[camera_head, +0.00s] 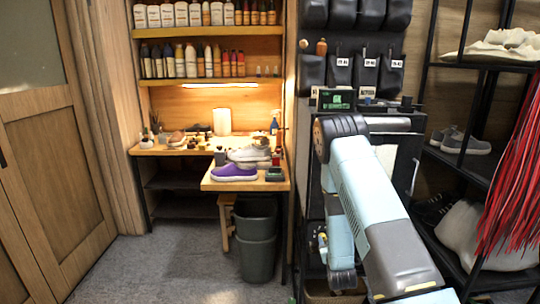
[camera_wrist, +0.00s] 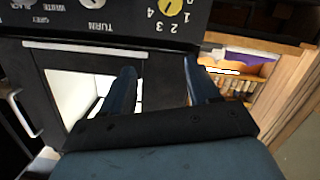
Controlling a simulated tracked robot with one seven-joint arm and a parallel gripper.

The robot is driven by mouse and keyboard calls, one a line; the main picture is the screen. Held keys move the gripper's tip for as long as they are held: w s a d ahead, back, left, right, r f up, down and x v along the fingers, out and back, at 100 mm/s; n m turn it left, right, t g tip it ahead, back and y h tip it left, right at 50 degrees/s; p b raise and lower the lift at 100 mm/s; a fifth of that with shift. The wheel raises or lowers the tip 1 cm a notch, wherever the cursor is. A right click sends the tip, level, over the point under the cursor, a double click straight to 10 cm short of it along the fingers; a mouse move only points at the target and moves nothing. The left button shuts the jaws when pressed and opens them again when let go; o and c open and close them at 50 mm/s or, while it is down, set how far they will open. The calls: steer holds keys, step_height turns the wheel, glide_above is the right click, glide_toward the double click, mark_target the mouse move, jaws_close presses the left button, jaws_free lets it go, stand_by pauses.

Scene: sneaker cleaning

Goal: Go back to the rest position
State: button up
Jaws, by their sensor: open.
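My gripper (camera_wrist: 163,82) shows in the wrist view, with its two dark blue fingers spread apart and nothing between them. It is in front of a black machine panel (camera_wrist: 120,20) with a yellow knob (camera_wrist: 171,6) and printed words, which appear upside down. A white opening or window (camera_wrist: 78,92) in the machine lies behind the left finger. In the head view, my light blue and grey arm crosses the right half, and I cannot make out the fingers there. A purple sneaker (camera_head: 234,172) and a pale sneaker (camera_head: 250,154) sit on the wooden bench (camera_head: 212,185).
Shelves of bottles (camera_head: 205,32) hang above the bench. A dark bin (camera_head: 256,240) stands under it. A black rack with grey shoes (camera_head: 465,142) and red strands (camera_head: 518,170) is close on the right. The grey floor (camera_head: 180,265) at the left is clear.

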step_height(320, 180, up, 14)
steer(key=w+m+g, duration=0.1)
steer(key=m+g, duration=0.1)
steer(key=g, duration=0.1)
steer(key=s+r+g, duration=0.1)
steer(key=s+r, duration=0.3)
steer(key=r, duration=0.3)
steer(key=s+r+g, duration=0.2)
steer(key=s+r, duration=0.3)
steer(key=r, duration=0.3)
steer(key=s+r+g, duration=0.1)
steer(key=s+r, duration=0.3)
steer(key=s, duration=0.6)
steer(key=s+r+g, duration=0.2)
steer(key=s+r, duration=0.2)
steer(key=s, duration=0.7)
steer(key=s+r+g, duration=0.1)
steer(key=s+r, duration=0.3)
steer(key=s, duration=0.7)
steer(key=shift+m+g+y, duration=0.4)
